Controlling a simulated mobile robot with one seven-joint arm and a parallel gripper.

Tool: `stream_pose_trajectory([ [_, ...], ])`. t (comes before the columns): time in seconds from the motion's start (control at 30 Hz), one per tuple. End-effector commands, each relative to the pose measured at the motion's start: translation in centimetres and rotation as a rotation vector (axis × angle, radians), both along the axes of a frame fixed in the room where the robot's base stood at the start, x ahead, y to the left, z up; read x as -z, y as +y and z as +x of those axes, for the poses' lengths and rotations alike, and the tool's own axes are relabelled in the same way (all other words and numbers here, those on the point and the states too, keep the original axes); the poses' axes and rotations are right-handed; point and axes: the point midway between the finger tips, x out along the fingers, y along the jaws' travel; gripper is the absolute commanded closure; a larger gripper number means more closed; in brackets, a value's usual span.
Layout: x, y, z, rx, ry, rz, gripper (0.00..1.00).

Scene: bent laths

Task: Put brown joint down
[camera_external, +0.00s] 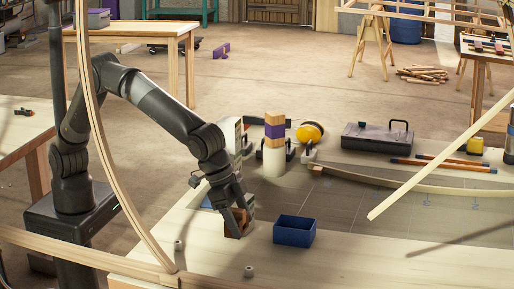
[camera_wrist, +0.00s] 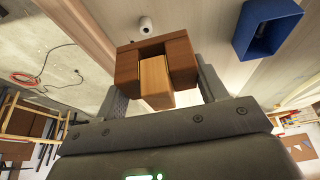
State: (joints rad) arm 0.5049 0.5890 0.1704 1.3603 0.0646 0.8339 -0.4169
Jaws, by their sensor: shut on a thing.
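The brown joint (camera_external: 233,224) is a dark brown wooden block near the left part of the workbench. In the wrist view the brown joint (camera_wrist: 181,57) shows as a notched piece with a lighter wooden block (camera_wrist: 155,80) in its middle. My gripper (camera_external: 238,216) is shut on the brown joint, with one finger on each side in the wrist view (camera_wrist: 160,80). The joint is at or just above the bench top (camera_external: 340,262); I cannot tell whether it touches. Its underside is hidden.
An open blue box (camera_external: 294,232) stands close to the right of the joint. Small grey pegs (camera_external: 249,271) are nearer the front. A block stack (camera_external: 274,145), yellow ear defenders (camera_external: 310,132) and a black toolbox (camera_external: 377,141) stand behind. A bent lath (camera_external: 110,160) rises at left.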

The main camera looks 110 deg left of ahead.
Motion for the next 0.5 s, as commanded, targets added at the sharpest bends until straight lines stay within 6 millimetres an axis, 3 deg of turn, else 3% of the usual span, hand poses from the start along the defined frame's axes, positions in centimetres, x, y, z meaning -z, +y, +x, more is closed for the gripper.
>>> stream_pose_trajectory([
  [0.13,0.8,0.5,0.7,-0.001,0.001,0.002,0.58],
  [0.5,5.7,6.5,6.2,-0.002,0.000,0.001,0.58],
])
